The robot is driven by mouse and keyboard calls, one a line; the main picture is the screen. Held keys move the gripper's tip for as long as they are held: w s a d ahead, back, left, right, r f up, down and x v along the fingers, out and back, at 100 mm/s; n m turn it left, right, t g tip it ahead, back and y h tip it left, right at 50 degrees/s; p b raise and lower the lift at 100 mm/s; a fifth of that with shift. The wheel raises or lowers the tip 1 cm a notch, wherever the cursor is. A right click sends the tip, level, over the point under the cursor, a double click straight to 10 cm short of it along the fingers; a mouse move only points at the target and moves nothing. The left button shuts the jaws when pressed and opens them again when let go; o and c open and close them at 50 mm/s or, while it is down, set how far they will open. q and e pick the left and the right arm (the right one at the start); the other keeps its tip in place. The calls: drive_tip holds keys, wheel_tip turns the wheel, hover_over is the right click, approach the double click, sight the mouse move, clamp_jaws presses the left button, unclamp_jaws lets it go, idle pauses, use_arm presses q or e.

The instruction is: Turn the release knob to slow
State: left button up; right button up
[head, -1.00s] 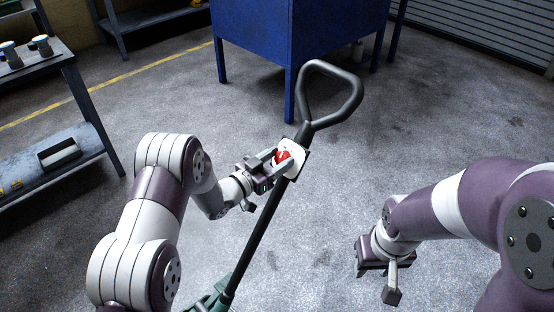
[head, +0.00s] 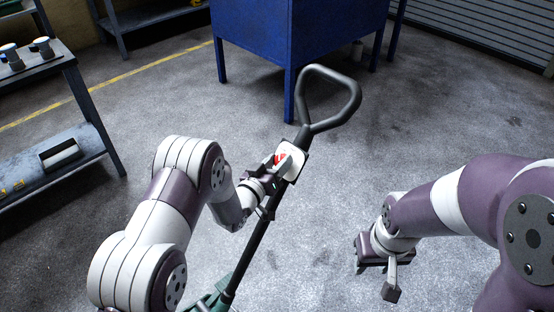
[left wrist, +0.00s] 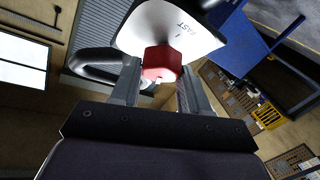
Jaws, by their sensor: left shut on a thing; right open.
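The red release knob (head: 279,159) sits on a white dial plate (head: 291,163) on the black handle (head: 262,226) of the trolley jack. The handle ends in a loop grip (head: 346,108). My left gripper (head: 277,162) is shut on the red knob. In the left wrist view the knob (left wrist: 161,63) lies between the two fingers (left wrist: 156,85), and the word FAST shows on the plate (left wrist: 170,28); other markings are hidden or cut off. My right gripper (head: 378,278) is open and empty, low at the right, apart from the jack.
A blue cabinet (head: 290,45) on legs stands behind the handle. A grey shelf bench (head: 50,150) with cylindrical parts stands at the left. The green jack body (head: 213,300) shows at the bottom edge. The floor between the handle and my right arm is clear.

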use_arm(q)
drive_tip(key=n+y+p, duration=0.1)
drive_tip(key=n, duration=0.2)
drive_tip(key=n+y, duration=0.2)
drive_tip(key=n, duration=0.1)
drive_tip(key=shift+d+r+p, duration=0.1)
drive_tip(key=shift+p, duration=0.25)
drive_tip(key=shift+n+y, duration=0.4)
drive_tip(key=o, duration=1.1)
drive_tip(key=shift+c, duration=0.2)
drive_tip(key=v, duration=1.2)
drive_tip(key=shift+s+p, duration=0.35)
